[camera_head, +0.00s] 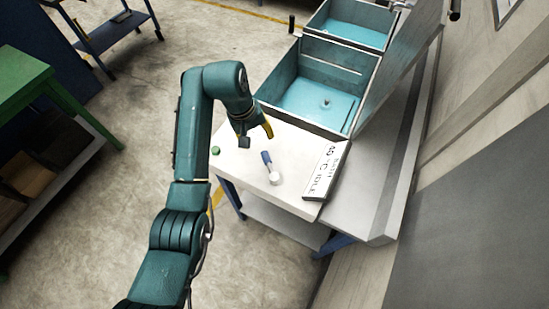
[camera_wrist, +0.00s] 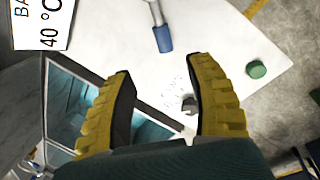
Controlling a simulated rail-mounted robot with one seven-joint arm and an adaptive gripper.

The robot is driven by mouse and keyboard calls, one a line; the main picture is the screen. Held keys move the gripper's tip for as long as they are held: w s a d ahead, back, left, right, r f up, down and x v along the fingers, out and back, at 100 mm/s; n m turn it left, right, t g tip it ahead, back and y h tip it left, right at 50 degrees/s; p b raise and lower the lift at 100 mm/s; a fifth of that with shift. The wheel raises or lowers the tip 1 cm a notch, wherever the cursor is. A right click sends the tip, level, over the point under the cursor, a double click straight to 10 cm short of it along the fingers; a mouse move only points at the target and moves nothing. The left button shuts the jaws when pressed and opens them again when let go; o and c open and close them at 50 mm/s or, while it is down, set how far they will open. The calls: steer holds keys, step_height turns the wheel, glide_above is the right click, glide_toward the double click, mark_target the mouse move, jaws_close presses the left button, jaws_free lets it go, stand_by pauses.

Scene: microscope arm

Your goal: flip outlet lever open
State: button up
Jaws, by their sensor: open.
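The lever has a blue grip (camera_head: 266,158) on a thin metal stem, which runs to a round white hub (camera_head: 275,179) on the white worktop. In the wrist view, the blue grip (camera_wrist: 163,38) lies just beyond the fingertips, near the top middle; its stem runs out of the top edge. My gripper (camera_head: 257,137) is over the worktop, on the tank side of the lever. Its yellow, dark-padded fingers are spread wide in the wrist view (camera_wrist: 165,66), with nothing held. The grip appears apart from both fingers. Whether this lever is the outlet one carries no readable label.
A green button (camera_head: 215,151) sits at the worktop's left corner; a small grey part (camera_wrist: 189,104) shows between my fingers. A sign reading 40 °C (camera_head: 325,171) stands to the right. Behind is an open blue tank (camera_head: 318,90) with a raised lid (camera_head: 400,65).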

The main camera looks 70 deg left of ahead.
mark_target(266, 157)
steer(key=f, duration=0.4)
steer(key=w+f+b, duration=0.1)
steer(key=f, duration=0.4)
steer(key=w+f, duration=0.1)
steer(key=f, duration=0.3)
steer(key=shift+w+f, duration=0.15)
steer(key=shift+f, duration=0.1)
steer(key=shift+d, duration=0.1)
jaws_close()
